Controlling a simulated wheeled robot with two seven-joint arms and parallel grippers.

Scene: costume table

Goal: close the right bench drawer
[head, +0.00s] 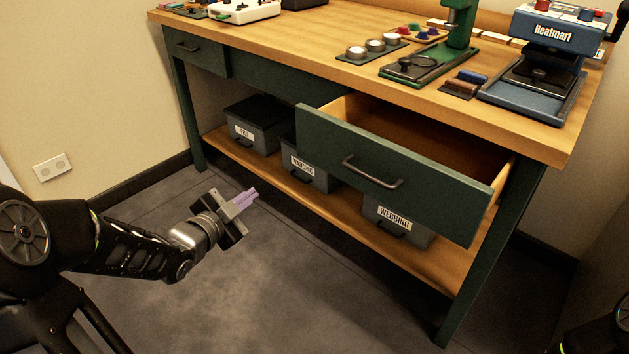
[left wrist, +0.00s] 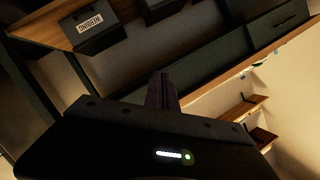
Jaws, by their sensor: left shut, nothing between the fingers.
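The right bench drawer (head: 390,176) is green with a dark bar handle (head: 372,172) and stands pulled well out from under the bench top. Its wooden inside shows and looks empty where I can see it. My left gripper (head: 248,197) is shut and empty, with purplish fingers. It is in front of the bench, left of the drawer and apart from it, over the grey floor. Its fingers also show in the left wrist view (left wrist: 160,92). My right gripper is not in view.
The left bench drawer (head: 196,51) is shut. Bins stand on the lower shelf, one labelled WEBBING (head: 398,222). A green press (head: 440,50), a blue heat press (head: 540,60) and small parts stand on the bench top (head: 320,40). The floor in front is clear.

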